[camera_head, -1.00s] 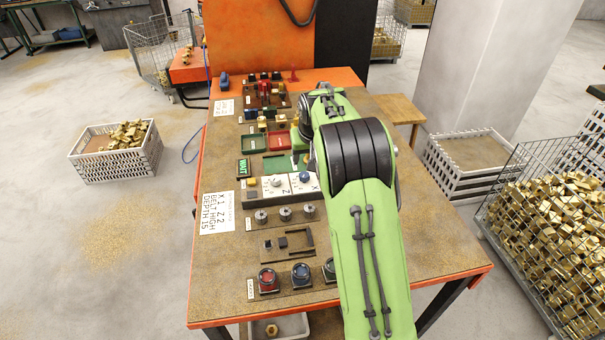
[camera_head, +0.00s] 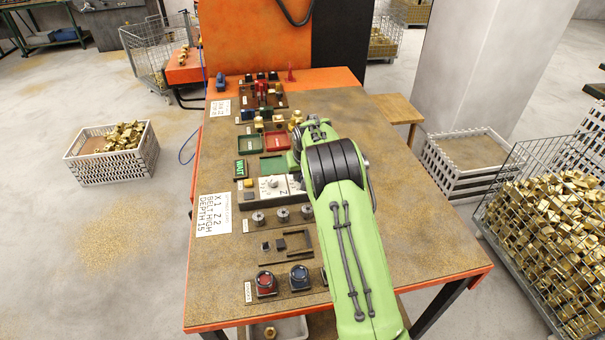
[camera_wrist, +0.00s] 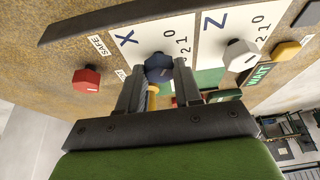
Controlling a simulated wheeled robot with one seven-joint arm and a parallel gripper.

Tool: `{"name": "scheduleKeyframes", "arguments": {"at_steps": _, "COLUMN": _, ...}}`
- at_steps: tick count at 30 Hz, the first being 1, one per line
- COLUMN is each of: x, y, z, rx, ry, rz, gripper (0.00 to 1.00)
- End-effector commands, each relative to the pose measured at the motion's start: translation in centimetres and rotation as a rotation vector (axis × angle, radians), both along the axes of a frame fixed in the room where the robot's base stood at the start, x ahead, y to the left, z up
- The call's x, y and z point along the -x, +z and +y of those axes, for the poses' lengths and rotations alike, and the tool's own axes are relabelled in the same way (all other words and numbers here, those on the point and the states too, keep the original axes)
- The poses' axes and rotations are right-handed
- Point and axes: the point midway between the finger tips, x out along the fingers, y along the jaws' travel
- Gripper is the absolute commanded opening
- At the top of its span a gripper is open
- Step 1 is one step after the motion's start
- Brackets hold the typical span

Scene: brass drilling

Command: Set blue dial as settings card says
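The blue dial (camera_wrist: 158,68) sits on the white panel marked X in the wrist view. My gripper (camera_wrist: 159,72) has one finger on each side of it, very close; I cannot tell whether they press on it. The dial's pointer direction is unclear. Digits 0, 1 and 2 are printed beside it. In the head view my arm hides the dial and my gripper. The settings card (camera_head: 214,215) lies at the table's left edge and reads X 1, Z 2, BELT HIGH, DEPTH 15.
A white dial (camera_wrist: 241,55) stands on the Z panel beside the blue one. A red knob (camera_wrist: 86,77) by a SAFE label is on the other side. A green WAIT sign (camera_wrist: 259,75) and a yellow button (camera_wrist: 286,51) are near. The table's right side (camera_head: 420,220) is clear.

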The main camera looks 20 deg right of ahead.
Motion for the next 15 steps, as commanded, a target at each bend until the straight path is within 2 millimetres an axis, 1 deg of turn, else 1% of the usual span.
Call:
{"name": "scheduleKeyframes", "arguments": {"at_steps": 1, "x": 0.0, "y": 0.01, "z": 0.0, "rx": 0.0, "ry": 0.0, "rz": 0.0, "gripper": 0.24}}
{"name": "scheduleKeyframes", "arguments": {"at_steps": 5, "x": 0.01, "y": 0.02, "z": 0.0, "rx": 0.0, "ry": 0.0, "rz": 0.0, "gripper": 0.04}}
{"name": "scheduleKeyframes", "arguments": {"at_steps": 11, "x": 0.01, "y": 0.04, "z": 0.03, "rx": 0.001, "ry": -0.014, "rz": 0.0, "gripper": 0.04}}
{"name": "scheduleKeyframes", "arguments": {"at_steps": 15, "x": -0.01, "y": 0.03, "z": 0.16, "rx": 0.001, "ry": -0.061, "rz": 0.001, "gripper": 0.04}}
